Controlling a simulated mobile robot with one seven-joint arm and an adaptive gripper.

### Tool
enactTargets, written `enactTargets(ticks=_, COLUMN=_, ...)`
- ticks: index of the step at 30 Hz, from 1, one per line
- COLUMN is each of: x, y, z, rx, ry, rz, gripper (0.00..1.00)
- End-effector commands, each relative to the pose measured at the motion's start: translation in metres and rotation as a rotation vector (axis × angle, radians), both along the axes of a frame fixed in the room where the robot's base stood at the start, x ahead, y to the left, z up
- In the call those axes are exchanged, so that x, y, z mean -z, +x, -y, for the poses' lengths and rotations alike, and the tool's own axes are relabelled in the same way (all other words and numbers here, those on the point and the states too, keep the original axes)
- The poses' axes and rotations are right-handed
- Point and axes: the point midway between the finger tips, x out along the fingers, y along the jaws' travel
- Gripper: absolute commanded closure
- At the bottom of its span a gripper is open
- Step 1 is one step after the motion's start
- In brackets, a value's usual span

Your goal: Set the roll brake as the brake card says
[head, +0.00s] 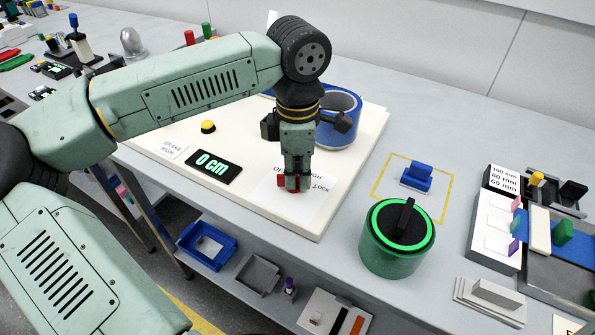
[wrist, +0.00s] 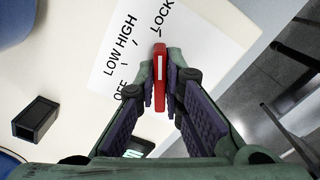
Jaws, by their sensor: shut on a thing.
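My gripper (head: 293,180) is shut on the red brake lever (wrist: 160,72), with one finger on each side. The lever has a white stripe and stands over a white dial plate (wrist: 98,72) marked OFF, LOW, HIGH and LOCK. In the wrist view the lever's far end points up the picture, toward the mark by LOCK. A black display (head: 214,167) reads 0 cm. A blue roll (head: 341,133) stands behind my gripper, partly hidden.
A yellow button (head: 208,126) sits on the cream board (head: 318,228). To the right are a green drum (head: 390,257) with a black handle and a blue block (head: 416,177) inside a yellow outline. A white box with size labels (head: 494,232) stands farther right.

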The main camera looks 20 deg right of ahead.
Motion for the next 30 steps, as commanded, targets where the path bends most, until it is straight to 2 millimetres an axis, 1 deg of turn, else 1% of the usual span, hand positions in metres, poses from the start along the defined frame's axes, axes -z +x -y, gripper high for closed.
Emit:
enactTargets(ticks=8, x=0.0009, y=0.0003, z=0.0000, rx=-0.016, ry=0.000, rz=0.001, gripper=1.00)
enactTargets(ticks=14, x=0.0031, y=0.0009, z=0.0002, rx=-0.093, ry=0.000, rz=0.002, gripper=1.00)
enactTargets(ticks=30, x=0.0027, y=0.0035, z=0.0004, rx=-0.500, ry=-0.001, rz=0.002, gripper=1.00)
